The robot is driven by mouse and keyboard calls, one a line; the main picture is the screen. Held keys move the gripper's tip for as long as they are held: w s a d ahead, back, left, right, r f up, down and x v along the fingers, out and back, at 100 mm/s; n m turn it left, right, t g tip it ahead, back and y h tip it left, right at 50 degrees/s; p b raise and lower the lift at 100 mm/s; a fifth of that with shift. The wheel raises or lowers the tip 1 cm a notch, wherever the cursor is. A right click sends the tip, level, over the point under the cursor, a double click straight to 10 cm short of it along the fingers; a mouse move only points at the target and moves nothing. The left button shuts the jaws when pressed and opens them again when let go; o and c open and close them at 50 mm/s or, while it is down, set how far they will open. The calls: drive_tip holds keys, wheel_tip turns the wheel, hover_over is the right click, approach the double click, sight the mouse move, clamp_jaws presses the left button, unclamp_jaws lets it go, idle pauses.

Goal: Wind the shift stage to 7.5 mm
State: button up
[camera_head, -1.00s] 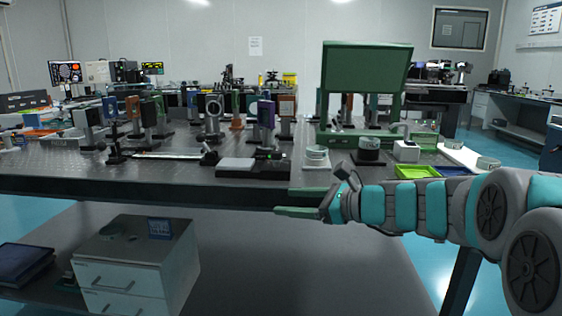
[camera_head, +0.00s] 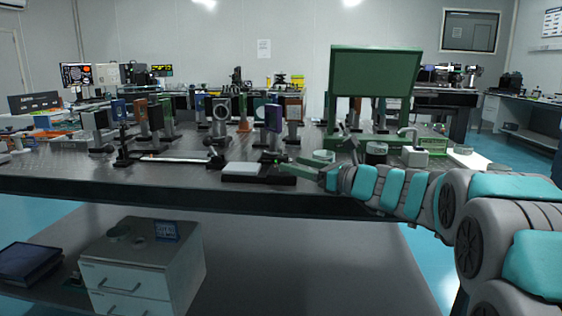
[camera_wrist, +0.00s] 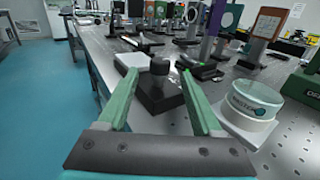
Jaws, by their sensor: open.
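The stage shows in the head view as a low black base (camera_head: 258,179) with a pale plate (camera_head: 241,169) on it, near the table's front edge. In the wrist view the black base (camera_wrist: 158,97), a dark round knob (camera_wrist: 160,66) and the pale plate (camera_wrist: 131,61) lie ahead. I take this to be the shift stage; no scale reading is legible. My gripper (camera_head: 296,169) is at the stage's right end in the head view. In the wrist view my gripper (camera_wrist: 159,76) is open, its green fingers either side of the knob in the picture. I cannot tell whether they touch it.
A dark round dish (camera_head: 376,153) and a green panel (camera_head: 374,72) stand to the right in the head view. Several optic mounts stand behind the stage. Open floor (camera_wrist: 45,100) lies left of the table.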

sight(283, 161)
drive_tip(key=shift+x, duration=2.55)
drive_tip(key=shift+f, duration=0.1)
clamp_jaws()
